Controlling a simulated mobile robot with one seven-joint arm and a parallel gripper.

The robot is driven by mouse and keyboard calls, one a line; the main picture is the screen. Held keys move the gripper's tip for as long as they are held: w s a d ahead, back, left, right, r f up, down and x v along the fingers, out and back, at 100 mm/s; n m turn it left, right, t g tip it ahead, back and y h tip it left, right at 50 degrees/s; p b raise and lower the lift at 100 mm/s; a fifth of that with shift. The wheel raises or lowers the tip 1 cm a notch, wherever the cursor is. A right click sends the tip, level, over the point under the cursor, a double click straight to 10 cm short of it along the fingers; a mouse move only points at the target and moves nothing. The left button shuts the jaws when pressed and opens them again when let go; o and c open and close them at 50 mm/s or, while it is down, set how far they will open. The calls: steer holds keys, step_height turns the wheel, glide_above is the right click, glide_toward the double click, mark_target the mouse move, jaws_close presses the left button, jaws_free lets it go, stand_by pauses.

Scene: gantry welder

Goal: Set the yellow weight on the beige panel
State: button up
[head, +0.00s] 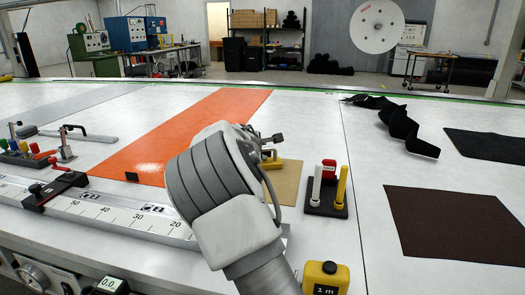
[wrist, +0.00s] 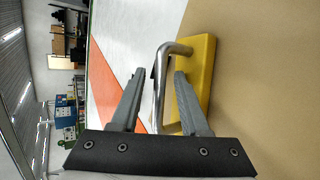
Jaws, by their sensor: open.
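The yellow weight (head: 272,164) is a flat yellow block with a bent metal handle. It appears to rest on the beige panel (head: 287,182), near its far end, partly hidden by my arm in the head view. In the wrist view the yellow weight (wrist: 206,58) lies against the beige panel (wrist: 270,90). My gripper (wrist: 159,73) is open, with its two fingers on either side of the metal handle and a gap showing between them. In the head view my gripper (head: 268,141) is small and partly hidden behind my wrist.
Right of the panel stands a black holder (head: 326,208) with white, red and yellow upright pieces. A yellow tape measure (head: 326,278) sits at the front edge. An orange strip (head: 190,130) lies left, a dark brown sheet (head: 455,225) right. A ruler rail (head: 120,215) runs along the front left.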

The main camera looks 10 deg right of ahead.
steer(key=shift+r, duration=0.2)
steer(key=v, duration=1.2)
steer(key=shift+p, duration=0.45)
steer(key=shift+f, duration=0.15)
